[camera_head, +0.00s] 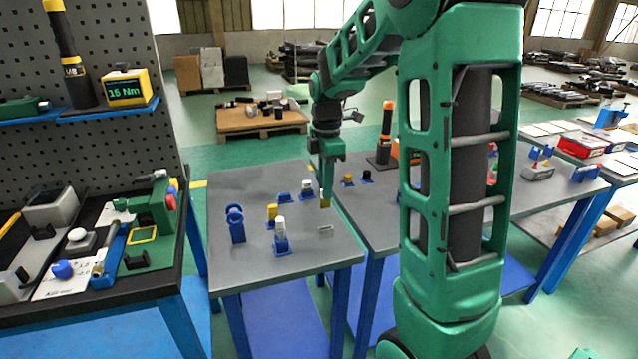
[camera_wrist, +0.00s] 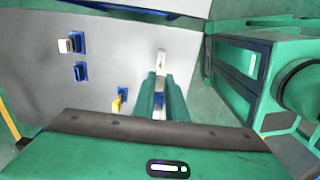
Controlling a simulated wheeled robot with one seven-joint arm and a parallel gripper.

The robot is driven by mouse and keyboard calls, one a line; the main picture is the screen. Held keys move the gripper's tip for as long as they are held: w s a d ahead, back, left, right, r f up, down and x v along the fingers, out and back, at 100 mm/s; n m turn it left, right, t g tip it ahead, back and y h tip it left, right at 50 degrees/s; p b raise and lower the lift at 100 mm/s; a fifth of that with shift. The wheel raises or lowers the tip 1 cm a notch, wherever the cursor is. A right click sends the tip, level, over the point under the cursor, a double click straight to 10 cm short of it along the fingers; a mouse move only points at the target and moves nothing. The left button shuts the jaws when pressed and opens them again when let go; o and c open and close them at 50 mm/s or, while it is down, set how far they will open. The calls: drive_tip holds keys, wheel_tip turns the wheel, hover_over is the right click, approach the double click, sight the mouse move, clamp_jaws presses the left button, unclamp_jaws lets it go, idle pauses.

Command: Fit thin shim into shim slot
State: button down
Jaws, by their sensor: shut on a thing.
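My gripper (camera_head: 326,188) points down above the grey table (camera_head: 235,270). In the wrist view its fingers (camera_wrist: 161,98) are shut on a thin, pale strip, which I take to be the thin shim (camera_wrist: 162,57). In the head view a small olive-yellow piece (camera_head: 325,203) shows at the fingertips; I cannot tell whether it touches the table.
Blue holders with white and yellow parts (camera_head: 280,228) stand left of my gripper, near a taller blue ring stand (camera_head: 235,222). Small holders (camera_head: 366,176) and an orange-black tool (camera_head: 386,130) are at the back right. The table's front left is clear.

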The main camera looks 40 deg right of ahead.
sight(326, 203)
drive_tip(key=shift+f, duration=0.15)
drive_tip(key=shift+d+f, duration=0.1)
drive_tip(key=shift+f, duration=2.65)
drive_tip(key=shift+s+f, duration=0.1)
drive_tip(key=shift+f, duration=2.05)
drive_tip(key=c, duration=1.7)
unclamp_jaws()
drive_tip(key=shift+r, duration=0.15)
drive_tip(key=shift+r, duration=2.4)
drive_tip(key=shift+r, duration=0.1)
